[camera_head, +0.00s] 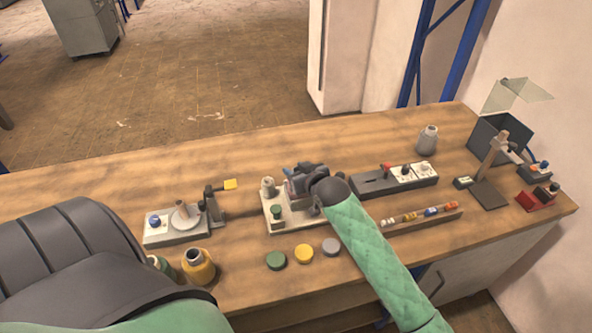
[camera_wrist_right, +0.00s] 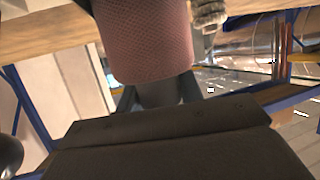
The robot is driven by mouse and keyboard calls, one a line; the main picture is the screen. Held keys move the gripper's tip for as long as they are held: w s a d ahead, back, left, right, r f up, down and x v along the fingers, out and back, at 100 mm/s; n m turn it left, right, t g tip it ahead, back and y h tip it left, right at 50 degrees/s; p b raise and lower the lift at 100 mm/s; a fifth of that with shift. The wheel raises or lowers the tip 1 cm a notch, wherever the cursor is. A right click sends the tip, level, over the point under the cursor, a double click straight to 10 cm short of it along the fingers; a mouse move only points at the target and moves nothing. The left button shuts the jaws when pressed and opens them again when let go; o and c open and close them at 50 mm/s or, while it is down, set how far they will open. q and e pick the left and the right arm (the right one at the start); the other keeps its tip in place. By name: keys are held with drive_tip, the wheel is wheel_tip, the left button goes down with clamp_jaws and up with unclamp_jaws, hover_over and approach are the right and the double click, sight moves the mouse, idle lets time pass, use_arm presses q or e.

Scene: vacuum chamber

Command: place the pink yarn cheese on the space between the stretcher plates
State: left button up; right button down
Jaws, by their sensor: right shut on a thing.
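The pink yarn cheese (camera_wrist_right: 145,40) fills the upper middle of the right wrist view, its ribbed side close to the camera. My right gripper (camera_head: 297,182) is shut on it above a cream base (camera_head: 290,222) in the middle of the bench. The gripper and arm mostly hide the cheese in the head view. The stretcher plates do not show clearly; I cannot tell whether the cheese touches anything below it. The cream base carries a green knob (camera_head: 276,211) and a pale post (camera_head: 268,187). My left gripper is out of view.
Left of the base stands a grey device with a white disc (camera_head: 185,218). Green (camera_head: 276,261), yellow (camera_head: 304,254) and grey (camera_head: 331,246) discs lie in front. A switch box (camera_head: 395,178) and a rack (camera_head: 425,217) stand to the right. The bench's back left is clear.

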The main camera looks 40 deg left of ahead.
drive_tip(key=shift+f, duration=0.55)
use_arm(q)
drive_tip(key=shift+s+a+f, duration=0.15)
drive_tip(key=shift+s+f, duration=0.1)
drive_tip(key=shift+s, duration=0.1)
use_arm(e)
drive_tip(key=shift+f, duration=0.15)
drive_tip(key=c, duration=0.9)
unclamp_jaws()
use_arm(q)
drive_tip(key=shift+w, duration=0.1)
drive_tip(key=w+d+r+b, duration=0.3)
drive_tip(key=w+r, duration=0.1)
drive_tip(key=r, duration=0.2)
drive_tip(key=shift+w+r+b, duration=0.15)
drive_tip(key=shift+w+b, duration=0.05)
drive_tip(key=shift+b, duration=0.2)
use_arm(e)
drive_tip(key=shift+v, duration=6.1)
